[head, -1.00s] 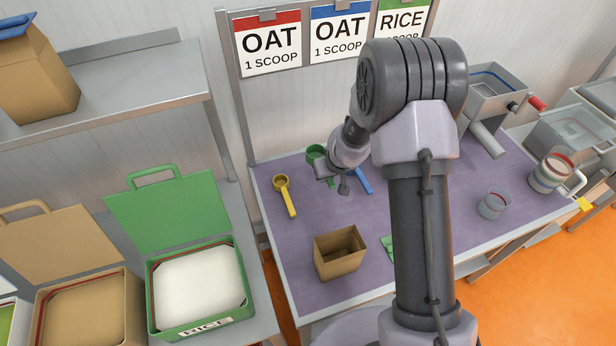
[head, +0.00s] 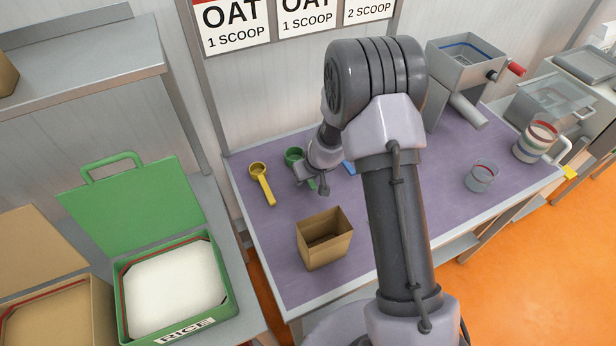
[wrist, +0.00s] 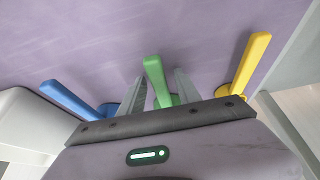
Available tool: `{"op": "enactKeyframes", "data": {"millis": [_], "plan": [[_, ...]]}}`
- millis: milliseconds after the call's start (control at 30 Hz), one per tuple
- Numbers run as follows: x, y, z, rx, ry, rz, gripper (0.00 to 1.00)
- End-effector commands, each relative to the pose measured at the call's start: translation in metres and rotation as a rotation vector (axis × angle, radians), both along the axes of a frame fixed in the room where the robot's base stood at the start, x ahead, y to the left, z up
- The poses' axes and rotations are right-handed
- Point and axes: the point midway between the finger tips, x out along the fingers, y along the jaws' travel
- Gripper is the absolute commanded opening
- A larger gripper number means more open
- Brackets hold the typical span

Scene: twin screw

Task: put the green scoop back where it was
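The green scoop (head: 293,156) lies on the purple table top between the yellow scoop (head: 262,182) and the blue scoop (head: 349,167). Its cup shows beside my wrist in the head view, and my gripper (head: 314,186) partly covers its handle. In the wrist view the green handle (wrist: 153,70) stands between the two fingers of my gripper (wrist: 158,82). The fingers are spread, with a gap on each side of the handle. The blue handle (wrist: 68,98) is to the left and the yellow handle (wrist: 250,62) to the right, both clear of the fingers.
An open brown box (head: 324,240) stands near the table's front edge. A green rice bin (head: 178,287) stands on the left bench. A clear cup (head: 481,177) and a metal machine (head: 466,62) are on the right part of the table. The surface between box and cup is partly hidden by my arm.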

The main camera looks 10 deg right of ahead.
Motion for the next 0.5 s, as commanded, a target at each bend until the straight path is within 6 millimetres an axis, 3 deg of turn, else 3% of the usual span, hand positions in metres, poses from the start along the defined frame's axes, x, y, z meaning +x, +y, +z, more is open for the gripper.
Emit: {"op": "enactKeyframes", "data": {"millis": [267,500], "plan": [[0.000,0.000,0.007,0.000,0.000,0.000,0.39],[-0.024,-0.005,0.068,-0.001,-0.002,0.001,0.39]]}}
